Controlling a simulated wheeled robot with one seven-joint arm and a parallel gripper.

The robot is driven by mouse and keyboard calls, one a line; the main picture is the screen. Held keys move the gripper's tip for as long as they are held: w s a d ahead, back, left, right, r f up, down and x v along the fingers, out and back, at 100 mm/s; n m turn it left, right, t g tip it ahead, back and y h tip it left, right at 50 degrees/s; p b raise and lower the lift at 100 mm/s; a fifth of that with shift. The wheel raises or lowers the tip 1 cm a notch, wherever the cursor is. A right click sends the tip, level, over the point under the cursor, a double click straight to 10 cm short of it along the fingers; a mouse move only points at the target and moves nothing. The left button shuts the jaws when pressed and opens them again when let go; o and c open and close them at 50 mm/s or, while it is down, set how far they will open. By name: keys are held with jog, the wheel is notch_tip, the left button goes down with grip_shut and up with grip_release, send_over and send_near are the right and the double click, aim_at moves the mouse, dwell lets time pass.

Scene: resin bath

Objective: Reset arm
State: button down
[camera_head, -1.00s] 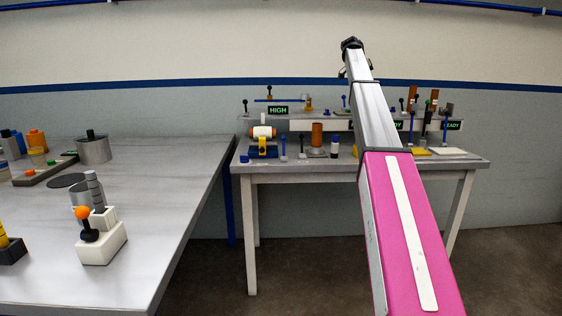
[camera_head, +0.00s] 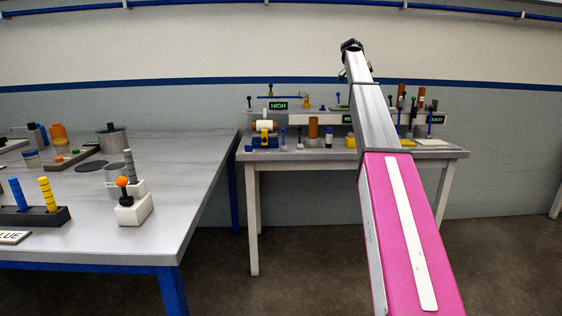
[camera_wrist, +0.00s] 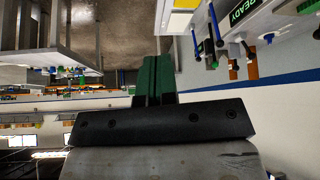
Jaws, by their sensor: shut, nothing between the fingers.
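My arm reaches forward and up across the right half of the head view, with a pink link and a grey link. Its far end (camera_head: 350,46) is raised above the back workbench, against the wall, and the fingers are too small to make out there. In the wrist view my gripper (camera_wrist: 152,72) shows as a dark bar with green fingers pressed together, shut and empty. Nothing touches the fingers.
The back workbench (camera_head: 350,155) carries a shelf with a HIGH sign (camera_head: 279,105) and several tools. A grey table (camera_head: 185,170) at left holds an orange-knobbed joystick (camera_head: 133,205), a rack of rods (camera_head: 35,217) and several containers. Bare floor (camera_head: 310,260) lies between and in front.

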jog(key=s+a+f+n+y, duration=0.1)
jog(key=s+a+f+n, duration=0.4)
jog(key=f, duration=0.9)
jog(key=s+a+f+y, duration=0.1)
jog(key=s+a+f, duration=0.1)
jog(key=s+f, duration=0.8)
jog(key=s+a+f+n+y, duration=0.1)
jog(key=s+a+f+n, duration=0.25)
jog(key=f, duration=1.35)
jog(key=s+a+f+n+y, duration=0.1)
jog(key=s+a+f+n, duration=0.1)
jog(key=s+f, duration=0.6)
jog(key=s+a+f+n+g+y, duration=0.1)
jog(key=s+a+f, duration=0.4)
jog(key=s, duration=0.8)
jog(key=s+a+f+n+y, duration=0.1)
jog(key=s+a+f+n, duration=0.2)
jog(key=s+f, duration=0.8)
jog(key=shift+a+y, duration=0.15)
jog(key=shift+y, duration=0.15)
jog(key=shift+f, duration=0.1)
